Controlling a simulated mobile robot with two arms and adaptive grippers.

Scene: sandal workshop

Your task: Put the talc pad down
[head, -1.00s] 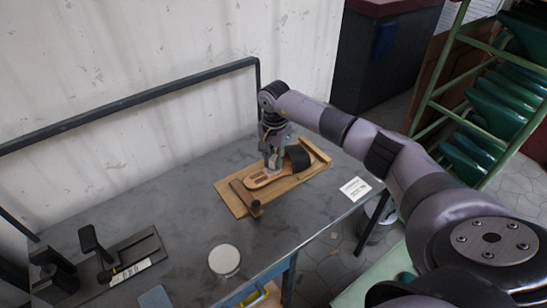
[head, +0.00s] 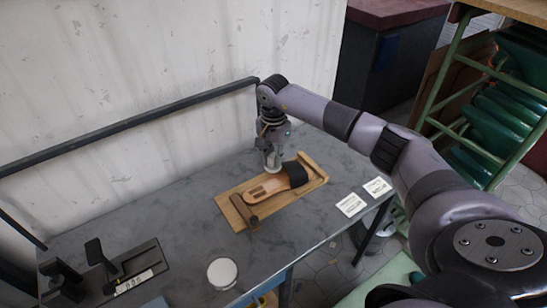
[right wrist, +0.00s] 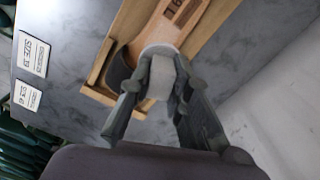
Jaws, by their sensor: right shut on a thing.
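My right gripper (head: 273,163) is shut on the talc pad, a pale, rounded pad (right wrist: 160,68) seen between its fingers in the right wrist view. In the head view the gripper points down at the back edge of the sandal (head: 268,190), and it seems to be raised above it. The sandal has a tan sole and a dark strap (head: 296,173) and lies on a wooden board (head: 236,216). A round white-topped dish or disc (head: 222,272) stands near the bench's front edge. My left gripper is out of view.
A black tool on a base plate (head: 137,261) stands at the bench's left. Two white cards (head: 350,205) (head: 377,187) lie at the right end. The grey bench top (head: 190,225) is clear between the tool and the board. A dark rail (head: 130,112) runs behind.

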